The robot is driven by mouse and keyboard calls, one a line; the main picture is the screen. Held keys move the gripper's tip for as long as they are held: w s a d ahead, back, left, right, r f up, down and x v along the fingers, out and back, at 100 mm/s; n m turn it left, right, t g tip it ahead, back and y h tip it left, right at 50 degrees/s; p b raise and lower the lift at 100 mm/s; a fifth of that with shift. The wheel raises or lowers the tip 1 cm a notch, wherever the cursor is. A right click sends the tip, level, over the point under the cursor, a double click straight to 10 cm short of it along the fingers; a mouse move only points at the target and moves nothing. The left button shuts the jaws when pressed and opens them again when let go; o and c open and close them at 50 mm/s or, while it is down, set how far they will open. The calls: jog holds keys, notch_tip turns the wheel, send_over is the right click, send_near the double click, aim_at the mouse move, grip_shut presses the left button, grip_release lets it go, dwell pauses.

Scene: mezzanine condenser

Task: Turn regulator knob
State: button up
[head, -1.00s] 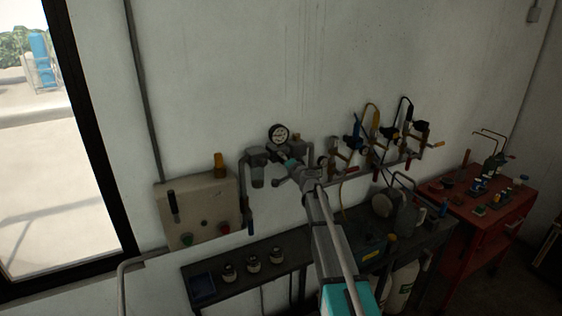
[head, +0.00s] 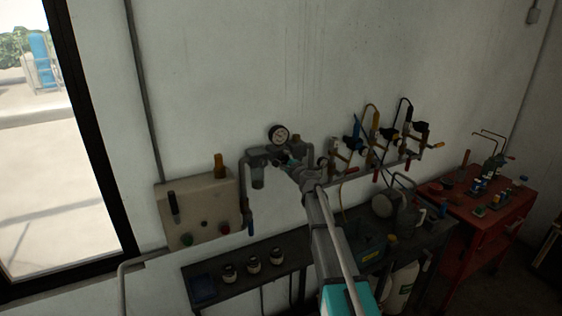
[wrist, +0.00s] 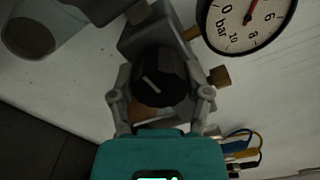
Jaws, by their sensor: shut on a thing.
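The regulator knob (wrist: 160,76) is black with a white pointer line and fills the middle of the wrist view. My gripper (wrist: 160,98) has one finger on each side of the knob and is shut on it. The pressure gauge (wrist: 248,18), with a white dial, a red needle and "bar" lettering, is just above and right of the knob in the wrist view. The gauge also shows on the wall unit in the head view (head: 278,134). In the head view my gripper (head: 291,163) is at the regulator, and my arm hides the knob there.
A beige control box (head: 198,208) hangs left of the regulator. Pipes with coloured valve handles (head: 375,140) are on the wall to the right. A dark bench (head: 262,272) stands below, and a red tool cabinet (head: 490,205) stands at the right.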

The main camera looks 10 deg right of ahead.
jog(key=shift+s+d+f+m, duration=0.1)
jog(key=shift+s+m, duration=0.05)
jog(key=shift+m, duration=1.35)
jog(key=o, duration=1.1)
jog(key=shift+o, duration=0.2)
jog(key=v, duration=1.2)
